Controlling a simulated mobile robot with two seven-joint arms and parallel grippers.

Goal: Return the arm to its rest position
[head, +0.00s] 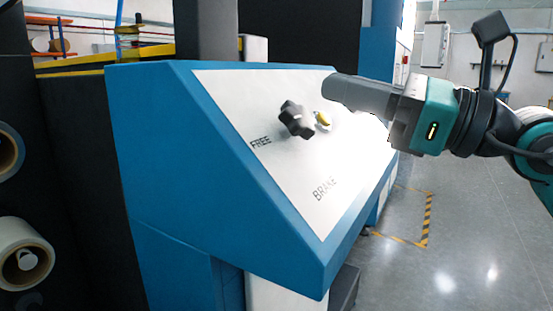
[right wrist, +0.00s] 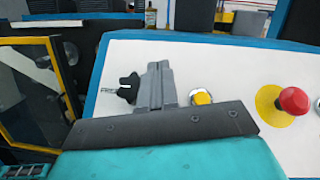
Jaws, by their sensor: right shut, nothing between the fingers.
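My right gripper (head: 328,87) comes in from the right in the head view, its fingers shut and empty in front of the upper right of the sloped white panel (head: 285,185). It also shows in the right wrist view (right wrist: 157,66), where the fingers point toward the panel's far edge. A black knob (head: 296,120) sits on the panel, left of and below the fingertips in the head view and apart from them. In the right wrist view the knob (right wrist: 128,88) is just left of the fingers. My left gripper is out of view.
The panel sits on a blue console (head: 160,150) with FREE and BRAKE labels. A yellow button (head: 322,120) is beside the knob. The right wrist view shows a red mushroom button (right wrist: 294,101). White rolls (head: 22,258) are at the left. Open floor (head: 460,230) lies right.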

